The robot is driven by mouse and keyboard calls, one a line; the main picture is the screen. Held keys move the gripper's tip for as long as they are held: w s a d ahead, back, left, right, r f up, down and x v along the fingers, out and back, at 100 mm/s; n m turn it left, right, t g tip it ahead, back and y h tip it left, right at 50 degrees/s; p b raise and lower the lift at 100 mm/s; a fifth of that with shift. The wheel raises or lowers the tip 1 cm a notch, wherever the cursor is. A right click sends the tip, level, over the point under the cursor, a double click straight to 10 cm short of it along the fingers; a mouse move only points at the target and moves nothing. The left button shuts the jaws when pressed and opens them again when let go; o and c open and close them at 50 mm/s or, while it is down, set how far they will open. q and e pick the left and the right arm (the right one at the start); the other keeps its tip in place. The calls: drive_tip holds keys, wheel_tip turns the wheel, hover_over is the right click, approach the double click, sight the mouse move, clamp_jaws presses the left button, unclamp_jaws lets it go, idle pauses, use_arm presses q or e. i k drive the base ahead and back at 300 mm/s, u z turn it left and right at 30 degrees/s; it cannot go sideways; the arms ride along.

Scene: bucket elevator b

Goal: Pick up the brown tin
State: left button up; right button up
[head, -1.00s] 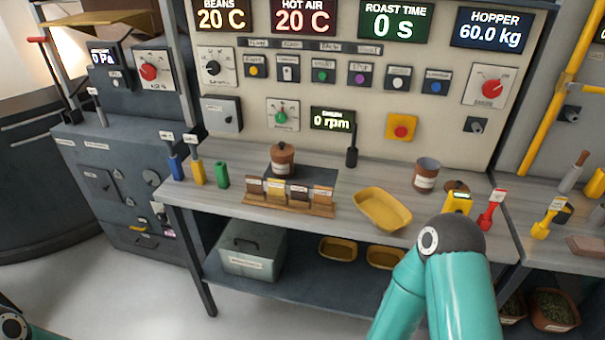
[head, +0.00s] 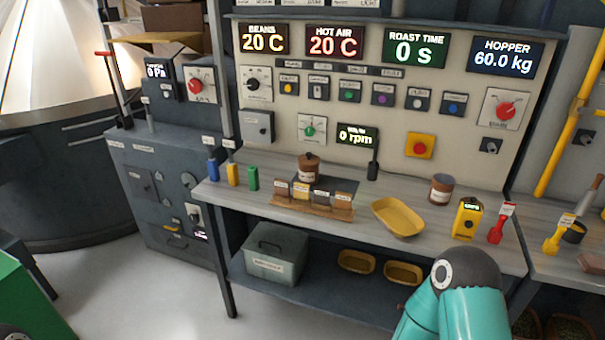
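A brown lidded tin (head: 308,170) with a knob on top stands upright on the bench, behind a wooden rack of small samples. A second brownish tin (head: 441,190) with a pale label band stands upright further right, behind and right of the yellow tray. Either could fit the name brown tin. My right arm's teal links and dark joint show at the lower right, in front of the bench. Neither of my grippers is in view. Nothing covers the second tin; the rack is just in front of the lidded tin's base.
The bench (head: 350,222) carries a yellow tray (head: 398,217), a yellow meter (head: 467,217), a red-handled tool (head: 501,222) and blue, yellow and green cylinders at left. A grey box (head: 276,254) sits on the lower shelf. A green object (head: 30,300) stands at the lower left.

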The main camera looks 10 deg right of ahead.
sight(308, 176)
drive_tip(key=i, duration=0.9)
drive_tip(key=z, duration=0.05)
